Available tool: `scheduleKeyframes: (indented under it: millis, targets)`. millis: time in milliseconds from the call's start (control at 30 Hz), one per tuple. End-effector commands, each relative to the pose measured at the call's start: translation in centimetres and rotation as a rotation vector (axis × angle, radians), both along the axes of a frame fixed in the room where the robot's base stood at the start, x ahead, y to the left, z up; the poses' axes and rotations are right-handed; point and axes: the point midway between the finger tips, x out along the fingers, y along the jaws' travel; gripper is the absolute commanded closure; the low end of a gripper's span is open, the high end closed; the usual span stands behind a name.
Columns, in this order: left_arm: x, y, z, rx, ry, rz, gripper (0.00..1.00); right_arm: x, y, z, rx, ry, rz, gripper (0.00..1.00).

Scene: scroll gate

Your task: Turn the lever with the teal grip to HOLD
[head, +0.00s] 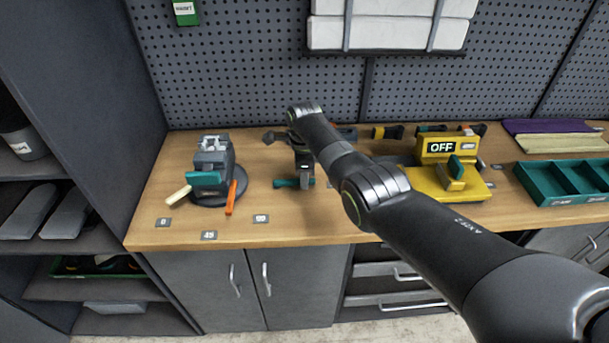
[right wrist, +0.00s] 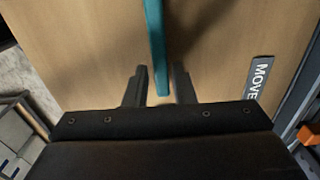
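A lever's teal grip (head: 286,183) shows low over the bench in the head view, partly hidden by my right gripper (head: 304,178). In the right wrist view a teal bar (right wrist: 156,45) reaches down between the two fingers of my right gripper (right wrist: 160,88). The fingers are apart, with a gap on each side of the bar, so I see no grip on it. A label reading MOVE (right wrist: 261,77) lies to the right of the bar. I see no HOLD label. The lever's base is mostly hidden behind my right arm. My left gripper is out of view.
On the wooden bench (head: 330,225), a grey vise-like device (head: 212,157) with a teal block stands left. A yellow OFF switch box (head: 445,180) with a teal handle and a teal tray (head: 565,178) are right. Angle labels lie front left; a pegboard (head: 240,70) stands behind.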

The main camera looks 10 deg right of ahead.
Motion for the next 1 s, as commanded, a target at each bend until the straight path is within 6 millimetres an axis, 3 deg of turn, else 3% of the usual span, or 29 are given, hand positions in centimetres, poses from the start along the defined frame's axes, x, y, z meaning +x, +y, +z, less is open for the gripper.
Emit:
scheduleKeyframes:
  millis: [100, 367, 533, 767, 1000]
  targets:
    - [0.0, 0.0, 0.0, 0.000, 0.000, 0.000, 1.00, 0.0, 0.0, 0.0, 0.000, -0.001, 0.001, 0.64]
    - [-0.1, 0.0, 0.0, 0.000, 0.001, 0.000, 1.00, 0.1, 0.0, 0.1, 0.001, -0.002, 0.002, 0.64]
    - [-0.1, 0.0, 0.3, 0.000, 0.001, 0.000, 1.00, 0.1, 0.0, 1.2, 0.002, -0.004, 0.003, 0.64]
    - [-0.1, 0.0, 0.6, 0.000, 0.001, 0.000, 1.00, 0.2, 0.0, 5.2, 0.002, -0.007, 0.002, 0.64]
    - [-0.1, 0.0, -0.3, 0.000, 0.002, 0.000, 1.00, 0.2, 0.0, 10.9, 0.002, -0.008, 0.002, 0.64]
